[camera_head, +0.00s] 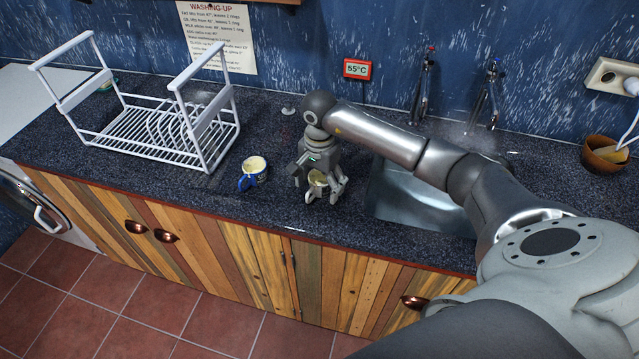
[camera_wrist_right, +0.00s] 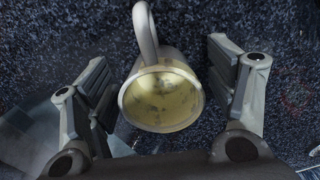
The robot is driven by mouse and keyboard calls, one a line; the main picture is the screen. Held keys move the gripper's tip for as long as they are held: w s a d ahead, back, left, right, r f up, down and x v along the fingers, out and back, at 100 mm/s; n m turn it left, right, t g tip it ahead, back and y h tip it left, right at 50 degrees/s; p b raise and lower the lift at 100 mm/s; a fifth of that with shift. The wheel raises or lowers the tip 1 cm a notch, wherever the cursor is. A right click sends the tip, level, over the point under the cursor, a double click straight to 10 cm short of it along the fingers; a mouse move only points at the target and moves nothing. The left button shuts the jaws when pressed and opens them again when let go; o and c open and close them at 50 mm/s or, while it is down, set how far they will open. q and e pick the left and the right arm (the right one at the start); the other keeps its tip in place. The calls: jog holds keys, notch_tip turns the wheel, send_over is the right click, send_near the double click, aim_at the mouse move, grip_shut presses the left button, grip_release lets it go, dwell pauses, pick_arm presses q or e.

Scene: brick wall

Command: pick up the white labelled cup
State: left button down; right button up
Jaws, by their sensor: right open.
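The white cup (camera_head: 317,181) stands upright on the dark speckled counter, left of the sink. My right gripper (camera_head: 322,194) is above and around it, pointing down. In the right wrist view the cup (camera_wrist_right: 161,98) shows its yellowish, stained inside, with its handle toward the top of the picture. The open fingers of my right gripper (camera_wrist_right: 165,85) are on either side of the cup, with a gap on each side. Any label on the cup is hidden. My left gripper is not in view.
A white dish rack (camera_head: 165,135) is farther left. The metal sink (camera_head: 410,205) is to the right, below two taps (camera_head: 424,88). A brown bowl (camera_head: 603,155) is at the far right.

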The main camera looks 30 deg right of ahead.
jog(key=c, duration=1.2)
jog(key=shift+r, duration=0.2)
